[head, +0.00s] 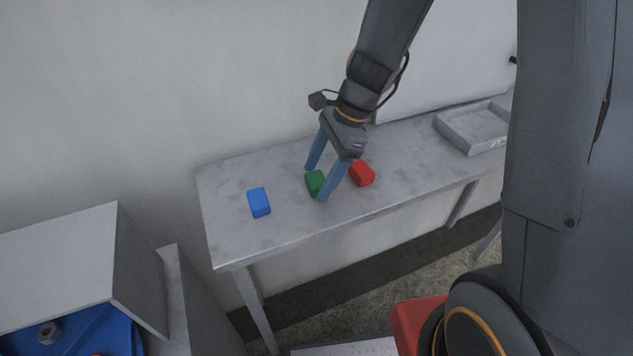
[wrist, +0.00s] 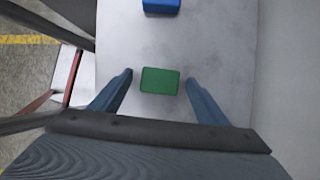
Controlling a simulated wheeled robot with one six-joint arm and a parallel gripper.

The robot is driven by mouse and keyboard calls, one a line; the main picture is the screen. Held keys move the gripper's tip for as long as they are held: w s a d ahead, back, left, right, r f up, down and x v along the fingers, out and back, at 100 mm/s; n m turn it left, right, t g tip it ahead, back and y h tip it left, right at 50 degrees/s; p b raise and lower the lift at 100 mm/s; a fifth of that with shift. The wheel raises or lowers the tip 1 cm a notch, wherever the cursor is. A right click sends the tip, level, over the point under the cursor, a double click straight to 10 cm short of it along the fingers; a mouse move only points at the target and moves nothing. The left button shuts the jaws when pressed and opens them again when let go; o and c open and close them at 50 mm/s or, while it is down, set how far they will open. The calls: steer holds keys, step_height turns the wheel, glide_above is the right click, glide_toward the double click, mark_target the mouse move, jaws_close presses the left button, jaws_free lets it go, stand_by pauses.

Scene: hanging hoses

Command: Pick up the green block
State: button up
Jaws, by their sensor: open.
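The green block (head: 315,183) lies on the grey table, between a blue block and a red block. In the wrist view the green block (wrist: 160,80) sits centred between the fingertips, with a gap on each side. My gripper (head: 318,184) is open above the table, its two blue fingers pointing down on either side of the green block. In the head view one finger partly covers the block's right side. I cannot tell how far the fingertips are above the table top.
The blue block (head: 259,202) lies to the left and also shows in the wrist view (wrist: 161,6). The red block (head: 362,173) lies close to the right finger. A grey tray (head: 447,134) stands at the table's right end. A wall runs behind the table (head: 231,239).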

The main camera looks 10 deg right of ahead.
steer(key=c, duration=1.2)
